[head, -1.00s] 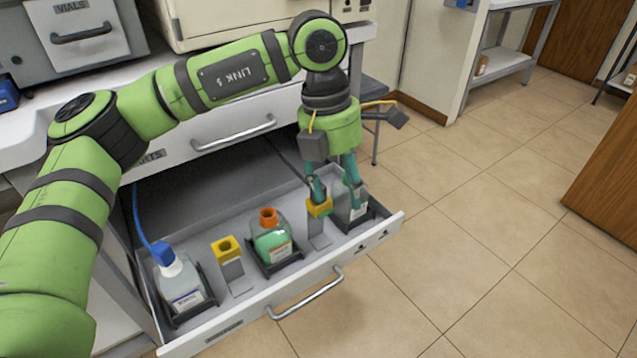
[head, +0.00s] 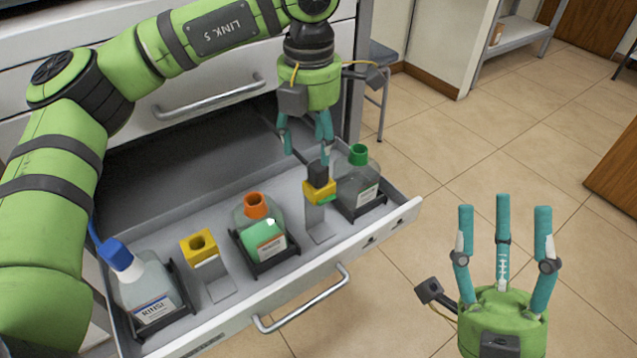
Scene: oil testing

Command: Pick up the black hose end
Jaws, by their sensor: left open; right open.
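The black hose end (head: 318,172) stands upright in a yellow-topped holder (head: 320,190) in the open drawer, between the orange-necked bottle and the green-capped bottle. My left gripper (head: 306,145) points down just above it, fingers spread and nothing held. One fingertip overlaps the top of the hose end in the picture; I cannot tell if they touch. No hose running from the black end can be made out clearly. My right gripper (head: 503,208) is open and empty, fingers up, over the floor at the lower right.
The drawer (head: 290,292) also holds a blue-capped rinse bottle (head: 148,285), an empty yellow-topped holder (head: 200,245), an orange-necked bottle (head: 258,222) with green liquid and a green-capped bottle (head: 358,180). The tiled floor (head: 470,130) right of the drawer is clear.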

